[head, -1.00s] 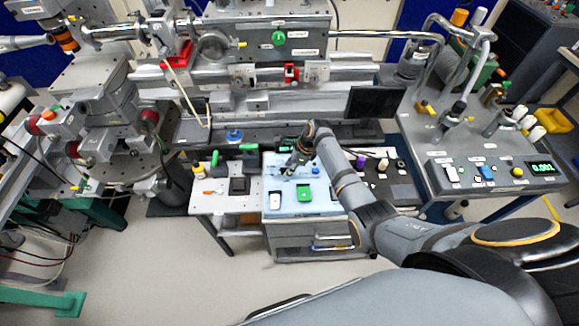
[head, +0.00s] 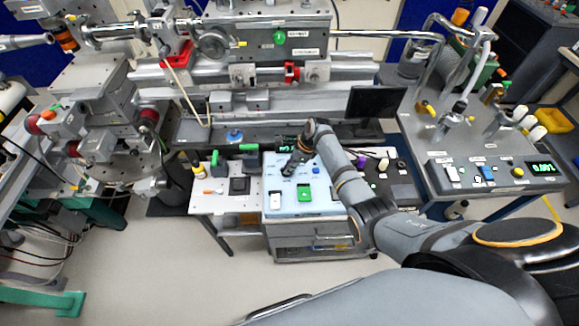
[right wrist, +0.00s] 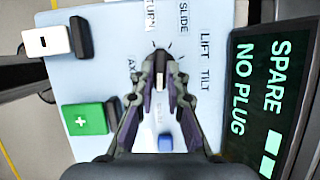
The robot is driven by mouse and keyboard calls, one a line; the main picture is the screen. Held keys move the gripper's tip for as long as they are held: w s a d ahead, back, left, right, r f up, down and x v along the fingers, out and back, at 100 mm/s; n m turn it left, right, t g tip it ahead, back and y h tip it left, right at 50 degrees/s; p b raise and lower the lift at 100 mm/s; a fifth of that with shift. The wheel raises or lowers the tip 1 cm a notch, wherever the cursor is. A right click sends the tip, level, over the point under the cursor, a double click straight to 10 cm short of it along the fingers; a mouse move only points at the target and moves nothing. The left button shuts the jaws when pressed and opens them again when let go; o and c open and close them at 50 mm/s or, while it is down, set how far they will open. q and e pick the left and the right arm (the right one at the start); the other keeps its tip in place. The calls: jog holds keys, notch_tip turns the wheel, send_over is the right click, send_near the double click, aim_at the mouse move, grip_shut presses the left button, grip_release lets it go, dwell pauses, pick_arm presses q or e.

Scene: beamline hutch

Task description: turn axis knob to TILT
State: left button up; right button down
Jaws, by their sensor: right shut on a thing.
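The axis knob (right wrist: 160,62) is on a pale blue panel (right wrist: 110,30) in the right wrist view. It is mostly hidden between my fingers; a pale strip shows on it, pointing towards the top of the picture. The labels TURN, SLIDE, LIFT and TILT (right wrist: 206,78) stand around it, with TILT to the right. I cannot tell exactly which mark the knob points at. My right gripper (right wrist: 160,85) is shut on the knob. My left gripper is not in view.
A green plus button (right wrist: 84,119), a white minus button (right wrist: 46,41) and a blue button (right wrist: 165,142) sit near the gripper. A dark display (right wrist: 268,95) reading SPARE NO PLUG borders the panel. A grey side table (head: 225,203) adjoins the panel at left.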

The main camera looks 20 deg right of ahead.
jog(key=n, duration=0.1)
jog(key=n+g+b, duration=0.1)
jog(key=n, duration=0.1)
jog(key=shift+w+d+f, duration=0.1)
jog(key=shift+w, duration=0.1)
jog(key=n+b, duration=0.1)
jog(key=n, duration=0.1)
jog(key=n+g+b, duration=0.1)
jog(key=shift+w+f+n+g+b, duration=0.1)
jog(key=shift+w+n+g+b, duration=0.1)
jog(key=shift+n+g+b, duration=0.15)
jog(key=n+b, duration=0.2)
jog(key=n+g+b, duration=0.1)
jog(key=n+b, duration=0.1)
jog(key=n+g+b, duration=0.1)
jog(key=n+b, duration=0.1)
jog(key=shift+w+a+h, duration=0.2)
jog(key=shift+w+h, duration=0.05)
jog(key=shift+h, duration=0.15)
jog(key=shift+r+n+g+h+b, duration=0.2)
jog(key=shift+n+g+h+b, duration=0.1)
jog(key=shift+n+b, duration=0.9)
jog(key=shift+w, duration=0.1)
jog(key=c, duration=1.4)
grip_release()
jog(key=shift+o, duration=0.2)
jog(key=shift+a, duration=0.1)
